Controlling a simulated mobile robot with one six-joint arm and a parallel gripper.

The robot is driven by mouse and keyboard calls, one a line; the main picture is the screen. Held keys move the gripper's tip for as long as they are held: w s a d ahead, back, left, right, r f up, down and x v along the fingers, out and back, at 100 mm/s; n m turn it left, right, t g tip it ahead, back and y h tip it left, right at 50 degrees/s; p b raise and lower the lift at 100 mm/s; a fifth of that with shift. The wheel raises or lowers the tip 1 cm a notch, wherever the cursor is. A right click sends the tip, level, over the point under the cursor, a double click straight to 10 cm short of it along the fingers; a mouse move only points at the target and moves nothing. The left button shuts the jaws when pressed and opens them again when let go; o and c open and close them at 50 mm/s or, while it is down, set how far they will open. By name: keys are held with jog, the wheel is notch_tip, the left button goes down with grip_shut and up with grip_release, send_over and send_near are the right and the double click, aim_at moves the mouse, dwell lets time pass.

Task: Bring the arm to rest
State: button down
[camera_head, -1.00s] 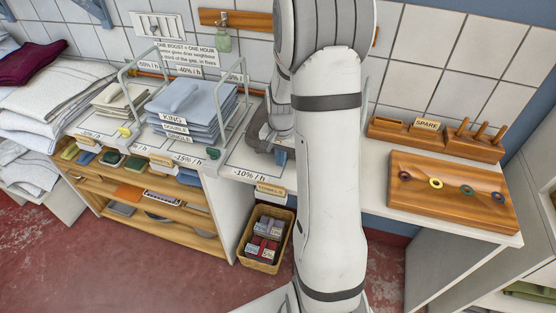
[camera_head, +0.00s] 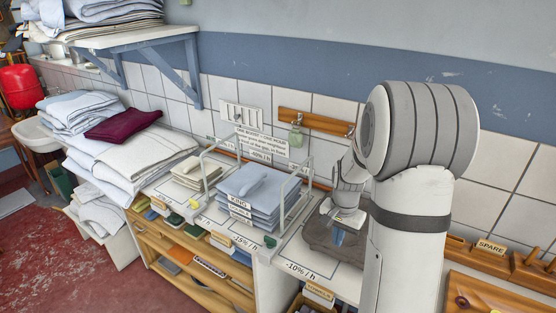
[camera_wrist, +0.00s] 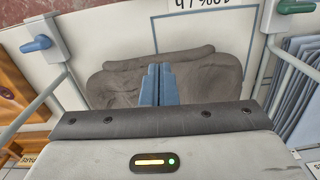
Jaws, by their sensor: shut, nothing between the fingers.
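My gripper (camera_head: 338,238) is at the counter's -10% spot, partly behind my own arm in the head view. Its blue fingers (camera_wrist: 157,84) are together in the wrist view, with nothing between them. A dark grey folded cloth (camera_head: 318,232) lies on the counter around and below the fingers. It also shows in the wrist view (camera_wrist: 213,76), on both sides of the fingers. I cannot tell whether the fingertips touch it. My arm reaches down to it from the right.
Wire frames stand beside the blue linen stack (camera_head: 262,195). Blue (camera_wrist: 36,44) and green (camera_wrist: 295,6) clips flank the gripper. A beige stack (camera_head: 197,172), white linens (camera_head: 130,150) and a maroon cloth (camera_head: 123,124) lie further left. A spare rack (camera_head: 478,255) stands right.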

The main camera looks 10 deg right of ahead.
jog(key=s+a+r+n+t, duration=0.1)
jog(key=s+a+r+n, duration=0.3)
jog(key=s, duration=0.5)
jog(key=s+a+r+n+t+b, duration=0.1)
jog(key=s+a+r+n+t, duration=0.1)
jog(key=s+a+r+n, duration=0.3)
jog(key=s+a+r, duration=0.4)
jog(key=shift+s+r+b, duration=0.3)
jog(key=shift+s+r, duration=0.1)
jog(key=shift+a, duration=0.1)
